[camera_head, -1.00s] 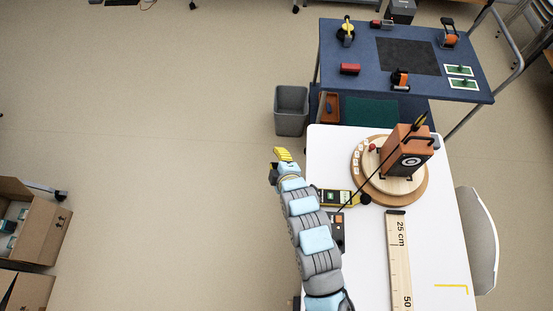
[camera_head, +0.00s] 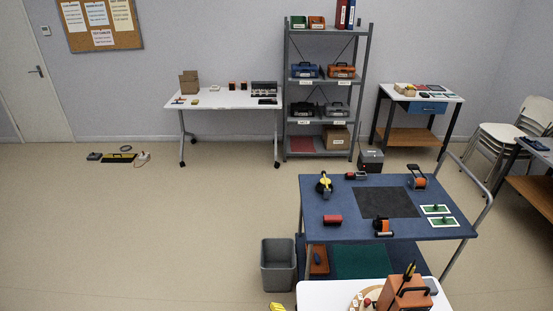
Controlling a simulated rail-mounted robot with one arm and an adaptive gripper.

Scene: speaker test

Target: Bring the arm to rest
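Only the yellow tip of my gripper (camera_head: 277,307) shows, at the bottom edge of the head view. It is just left of the white table (camera_head: 325,292) and below the grey bin. The rest of my arm is out of the picture. I cannot tell whether the fingers are open or shut, and I see nothing held in the visible part.
The grey bin (camera_head: 278,268) is near my gripper. A blue cart (camera_head: 320,190) with tools stands behind the table.

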